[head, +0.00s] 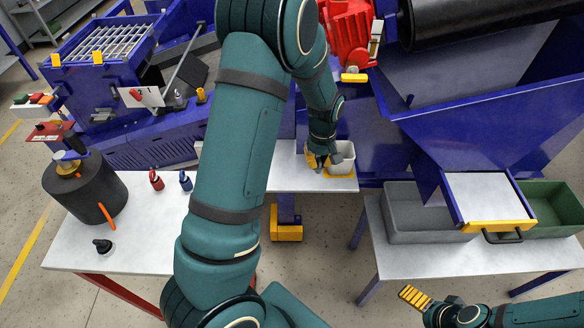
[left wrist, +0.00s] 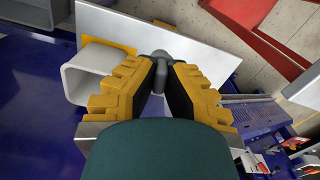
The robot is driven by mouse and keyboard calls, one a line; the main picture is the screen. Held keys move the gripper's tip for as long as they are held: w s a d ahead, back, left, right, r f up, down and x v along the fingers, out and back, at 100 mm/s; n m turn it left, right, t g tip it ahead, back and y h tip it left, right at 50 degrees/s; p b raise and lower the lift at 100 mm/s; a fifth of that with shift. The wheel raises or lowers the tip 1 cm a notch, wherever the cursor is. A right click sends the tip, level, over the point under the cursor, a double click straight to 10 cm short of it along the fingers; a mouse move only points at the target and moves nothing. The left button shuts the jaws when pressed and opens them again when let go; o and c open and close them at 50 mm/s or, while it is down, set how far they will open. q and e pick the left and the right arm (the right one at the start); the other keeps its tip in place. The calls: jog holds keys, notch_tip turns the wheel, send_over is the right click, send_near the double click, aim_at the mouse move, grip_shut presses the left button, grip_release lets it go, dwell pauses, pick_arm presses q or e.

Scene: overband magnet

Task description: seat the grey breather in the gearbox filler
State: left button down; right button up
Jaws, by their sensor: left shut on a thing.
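My left gripper (head: 318,160) is low over a small white shelf (head: 284,181). In the left wrist view its yellow fingers (left wrist: 160,75) are shut on a grey rounded piece, the grey breather (left wrist: 160,62). The fingers and arm hide most of the breather in the head view. A red machine housing (head: 348,28), which looks like the gearbox, is at the top centre. I cannot make out its filler opening. My right gripper (head: 415,297) is at the lower right, and its opening is unclear.
A pale square bin (head: 343,158) with a yellow edge stands beside the left gripper; it also shows in the wrist view (left wrist: 92,73). The left table (head: 135,235) holds a black canister (head: 90,190), two padlocks and a black knob. A grey crate (head: 408,215) stands at right.

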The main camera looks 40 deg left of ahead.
pick_arm(q)
jog(key=a+n, duration=0.7)
jog(key=a, duration=0.4)
jog(key=shift+w+r, duration=0.25)
jog(key=shift+r, duration=0.2)
jog(key=shift+a+f+b, duration=0.1)
jog(key=shift+f+b, duration=0.2)
jog(key=shift+f, duration=4.55)
jog(key=shift+f, duration=0.15)
jog(key=c, duration=1.1)
grip_release()
jog(key=shift+c, duration=0.2)
